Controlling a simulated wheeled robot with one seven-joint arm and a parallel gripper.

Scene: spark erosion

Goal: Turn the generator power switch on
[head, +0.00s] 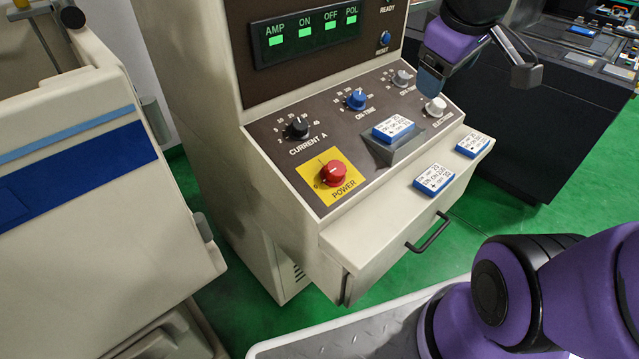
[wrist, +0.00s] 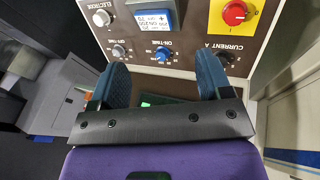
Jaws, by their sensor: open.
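The generator power switch is a red rotary knob (head: 333,172) on a yellow plate marked POWER, at the front left of the sloping control panel. It also shows at the top right of the wrist view (wrist: 234,13). Its exact pointer setting is too small to read surely. My gripper (head: 430,88) hangs over the right part of the panel near the electrode knob, away from the red knob. In the wrist view its two blue fingers (wrist: 160,75) stand apart with nothing between them. The generator cabinet (head: 195,85) shows a display (head: 306,35) with green lights.
Beside the red knob are the black current knob (head: 298,127), blue on-time knob (head: 357,99), grey off-time knob (head: 402,78) and white electrode knob (head: 436,106). A labelled card (head: 393,128) rests on a raised holder; two more lie on the ledge. A drawer handle (head: 428,232) protrudes below.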

